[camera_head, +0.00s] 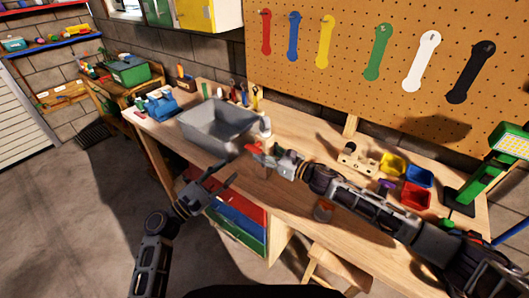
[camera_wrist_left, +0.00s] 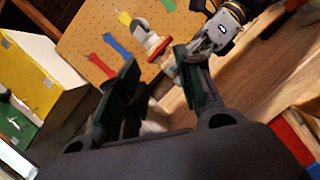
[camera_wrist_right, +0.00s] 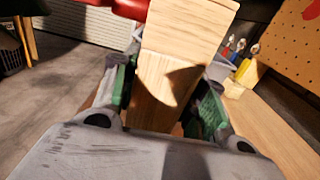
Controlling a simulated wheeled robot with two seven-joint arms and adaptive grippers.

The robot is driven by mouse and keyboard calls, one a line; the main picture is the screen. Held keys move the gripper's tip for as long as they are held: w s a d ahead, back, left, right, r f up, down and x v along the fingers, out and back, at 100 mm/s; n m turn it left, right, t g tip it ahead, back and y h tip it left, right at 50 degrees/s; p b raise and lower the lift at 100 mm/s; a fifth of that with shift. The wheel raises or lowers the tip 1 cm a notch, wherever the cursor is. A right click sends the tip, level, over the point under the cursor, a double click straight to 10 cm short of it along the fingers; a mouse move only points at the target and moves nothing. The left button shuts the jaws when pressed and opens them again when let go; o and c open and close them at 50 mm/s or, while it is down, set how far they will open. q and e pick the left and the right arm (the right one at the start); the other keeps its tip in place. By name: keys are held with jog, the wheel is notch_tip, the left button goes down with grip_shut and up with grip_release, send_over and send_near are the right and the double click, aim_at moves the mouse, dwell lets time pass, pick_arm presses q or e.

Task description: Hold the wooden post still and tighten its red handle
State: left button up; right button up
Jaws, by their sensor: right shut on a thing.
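The wooden post (camera_wrist_right: 185,50) is pale and squared, and it stands between the fingers of my right gripper (camera_wrist_right: 165,105) in the right wrist view. My right gripper is shut on it; in the head view this gripper (camera_head: 279,160) is over the workbench. The red handle (camera_head: 255,148) shows at the left of my right gripper, and its edge shows at the top of the right wrist view (camera_wrist_right: 125,7). My left gripper (camera_head: 228,178) is open and empty, apart from the handle, at the bench's front side. The post is mostly hidden in the head view.
A wooden block with holes (camera_head: 357,158) and coloured bins (camera_head: 415,194) lie to the right.

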jog(key=c, duration=0.4)
pick_arm(q)
jog(key=o, duration=0.7)
jog(key=shift+a, duration=0.1)
jog(key=shift+o, duration=0.9)
jog(key=shift+a+f+m+g, duration=0.25)
jog(key=shift+f+m+g, duration=0.05)
jog(key=s+f+m+g+y, duration=0.5)
jog(key=f+m+g+y, duration=0.15)
jog(key=f+m, duration=0.45)
notch_tip(320, 180, up, 15)
jog(key=w+d+m+t+h, duration=0.1)
jog(key=m+t, duration=0.6)
jog(key=m, duration=0.8)
jog(key=shift+w+d+t, duration=0.15)
jog(key=shift+w+t, duration=0.15)
jog(key=shift+t, duration=0.05)
